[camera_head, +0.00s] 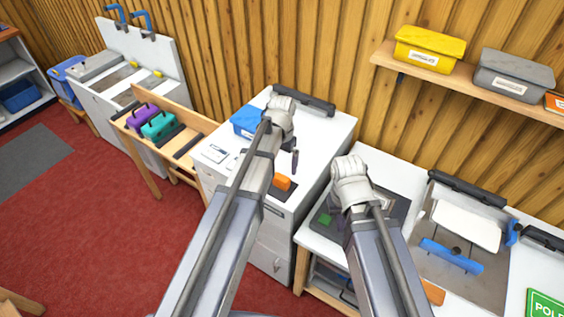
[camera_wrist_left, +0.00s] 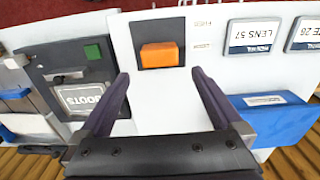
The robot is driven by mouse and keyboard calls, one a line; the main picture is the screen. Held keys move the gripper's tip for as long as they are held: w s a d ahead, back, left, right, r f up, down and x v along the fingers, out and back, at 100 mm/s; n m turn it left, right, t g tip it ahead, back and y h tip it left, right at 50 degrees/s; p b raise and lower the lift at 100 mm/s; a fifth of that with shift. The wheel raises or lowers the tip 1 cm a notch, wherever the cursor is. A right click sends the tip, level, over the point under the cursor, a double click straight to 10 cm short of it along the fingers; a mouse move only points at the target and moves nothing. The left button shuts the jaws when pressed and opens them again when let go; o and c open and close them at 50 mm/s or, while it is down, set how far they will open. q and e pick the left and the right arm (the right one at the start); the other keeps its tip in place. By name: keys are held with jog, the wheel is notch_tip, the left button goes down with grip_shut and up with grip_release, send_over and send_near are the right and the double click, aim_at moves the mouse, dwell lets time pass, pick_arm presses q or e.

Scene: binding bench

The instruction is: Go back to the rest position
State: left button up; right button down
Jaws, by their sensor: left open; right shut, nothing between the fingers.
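My left gripper (camera_head: 294,160) is above the white cabinet top, its dark purple fingers pointing down. In the left wrist view it (camera_wrist_left: 160,75) is open with nothing between its fingers. An orange block (camera_head: 282,183) lies on a dark pad below it. The orange block also shows in the left wrist view (camera_wrist_left: 160,55), ahead of the fingers and apart from them. My right arm's wrist (camera_head: 350,180) is above the workbench to the right; its fingers are mostly hidden behind my own arm, and no object shows held there.
A blue bin (camera_head: 246,121) and cards lie on the cabinet top (camera_head: 325,130). A green block (camera_head: 326,219) sits on a dark board beneath my right arm. A blue-handled tool (camera_head: 451,257) lies farther right. A wall shelf (camera_head: 470,84) carries yellow and grey bins.

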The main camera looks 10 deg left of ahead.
pick_arm(q)
jog(key=shift+f, duration=0.1)
jog(key=s+d+f+b, duration=0.1)
jog(key=s, duration=0.2)
jog(key=s+d+f+b, duration=0.1)
jog(key=s+d, duration=0.1)
jog(key=s+d+f+b, duration=0.1)
jog(key=s+d, duration=0.1)
jog(key=s, duration=0.1)
jog(key=shift+s+f+b, duration=0.3)
jog(key=shift+b, duration=0.05)
jog(key=s+d+f+y+b, duration=0.1)
jog(key=s+d+f+b, duration=0.1)
jog(key=s, duration=0.7)
jog(key=shift+s+d+f+b, duration=0.4)
jog(key=shift+d+b, duration=0.05)
jog(key=shift+d, duration=0.45)
